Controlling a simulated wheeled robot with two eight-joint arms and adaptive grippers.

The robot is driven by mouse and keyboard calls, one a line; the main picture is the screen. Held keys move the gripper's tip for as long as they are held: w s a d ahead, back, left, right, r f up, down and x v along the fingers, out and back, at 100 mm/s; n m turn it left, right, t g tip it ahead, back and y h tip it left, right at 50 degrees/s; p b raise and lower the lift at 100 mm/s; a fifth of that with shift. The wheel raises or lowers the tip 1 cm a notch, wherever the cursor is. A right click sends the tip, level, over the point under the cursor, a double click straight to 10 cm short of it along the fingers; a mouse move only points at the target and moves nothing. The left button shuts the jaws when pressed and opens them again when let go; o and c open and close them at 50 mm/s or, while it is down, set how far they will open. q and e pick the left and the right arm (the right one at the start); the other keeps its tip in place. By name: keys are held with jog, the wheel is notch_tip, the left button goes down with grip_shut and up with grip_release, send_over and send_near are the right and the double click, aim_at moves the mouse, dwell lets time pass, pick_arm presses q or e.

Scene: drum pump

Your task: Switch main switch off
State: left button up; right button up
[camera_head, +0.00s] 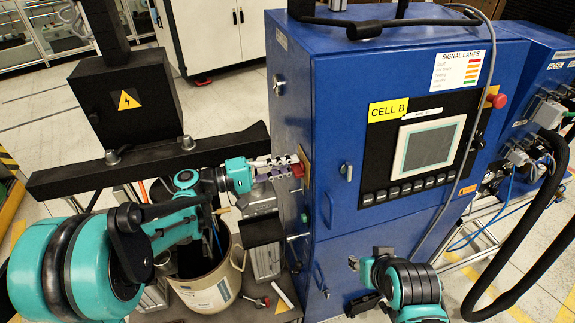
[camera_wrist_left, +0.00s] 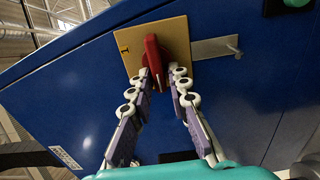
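The main switch is a red rotary handle on a yellow plate on the side of the blue cabinet; it shows in the head view (camera_head: 298,170) and the left wrist view (camera_wrist_left: 152,52). In the wrist view the handle points nearly along the fingers, and an "I" mark is on the plate's left. My left gripper (camera_head: 290,165) is at the switch. In the wrist view its fingertips (camera_wrist_left: 162,78) are on either side of the handle's lower end, with a gap visible on the right. My right gripper (camera_head: 358,264) is low before the cabinet front; its fingers are unclear.
The blue cabinet (camera_head: 345,235) has a screen panel (camera_head: 427,147) and a red button (camera_head: 497,101) on its front. A black box with a warning sign (camera_head: 127,99) stands at left. A drum (camera_head: 212,289) stands below my left arm. Cables and hoses hang at right.

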pick_arm(q)
jog(key=shift+o, duration=0.3)
jog(key=shift+a, duration=0.1)
jog(key=v, duration=1.2)
jog(key=s+d+f+y, duration=0.4)
jog(key=s+f+y, duration=0.4)
jog(key=y, duration=0.1)
jog(key=s+a+f+m+t+y+b, duration=0.1)
jog(key=s+a+f+m+y, duration=0.2)
jog(key=s+a+y, duration=0.5)
jog(key=shift+s+a+f+m+t+b, duration=0.3)
jog(key=shift+s+a+f+m, duration=0.1)
jog(key=shift+a+f, duration=0.4)
